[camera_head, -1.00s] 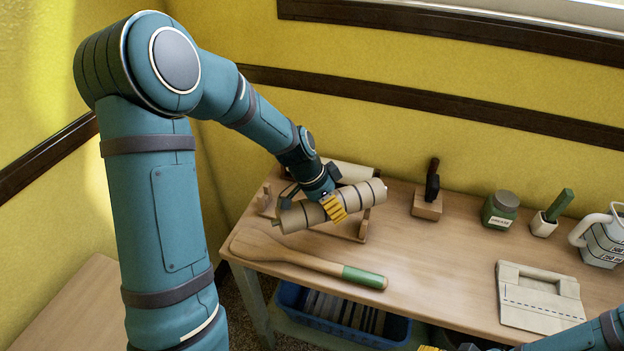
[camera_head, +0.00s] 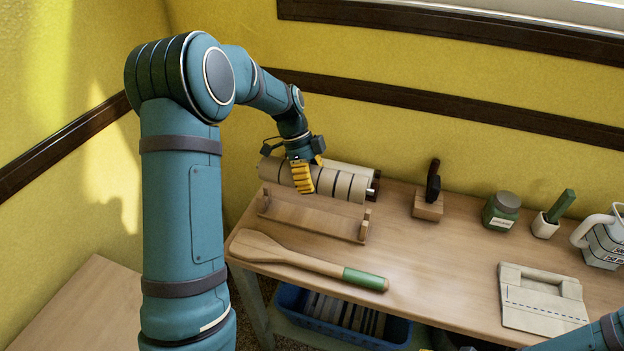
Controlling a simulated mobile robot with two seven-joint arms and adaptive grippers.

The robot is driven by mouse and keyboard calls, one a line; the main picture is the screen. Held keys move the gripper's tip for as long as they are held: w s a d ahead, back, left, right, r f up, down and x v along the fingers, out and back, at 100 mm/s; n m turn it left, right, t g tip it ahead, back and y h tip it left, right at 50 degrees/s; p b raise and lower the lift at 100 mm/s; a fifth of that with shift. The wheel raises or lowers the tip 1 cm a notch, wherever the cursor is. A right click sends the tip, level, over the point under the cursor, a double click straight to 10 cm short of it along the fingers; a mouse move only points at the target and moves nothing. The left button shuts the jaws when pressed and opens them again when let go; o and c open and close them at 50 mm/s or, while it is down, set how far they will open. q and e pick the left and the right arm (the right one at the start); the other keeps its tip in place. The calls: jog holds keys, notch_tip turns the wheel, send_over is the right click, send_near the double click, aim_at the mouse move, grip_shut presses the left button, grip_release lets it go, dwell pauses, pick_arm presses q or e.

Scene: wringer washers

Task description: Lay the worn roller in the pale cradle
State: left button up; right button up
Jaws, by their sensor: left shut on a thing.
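My left gripper (camera_head: 302,178) is shut on the beige roller with dark bands (camera_head: 343,185), the worn-looking one, with its yellow fingers across the roller's middle. The roller is held roughly level, behind and above the pale wooden cradle (camera_head: 312,217). That cradle is empty, with an upright notched end at each side. A plain cream roller (camera_head: 350,169) lies behind the held one, largely hidden by it; whether the two touch I cannot tell. My right gripper is almost wholly cut off by the bottom edge, and its fingers cannot be made out.
A wooden paddle with a green handle end (camera_head: 363,278) lies in front of the cradle. To the right stand a small block with a dark tool (camera_head: 428,204), a green jar (camera_head: 501,210), a potted green stick (camera_head: 546,224), a jug (camera_head: 603,240) and a pale board (camera_head: 540,298).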

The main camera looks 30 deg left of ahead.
pick_arm(q)
jog(key=shift+f+b, duration=1.1)
jog(key=shift+f, duration=0.25)
jog(key=shift+f+b, duration=0.8)
jog(key=shift+f, duration=0.3)
jog(key=shift+f+b, duration=0.35)
jog(key=shift+f+b, duration=0.3)
jog(key=shift+f, duration=0.1)
jog(key=shift+f+b, duration=0.6)
jog(key=shift+f, duration=0.1)
jog(key=shift+f, duration=0.1)
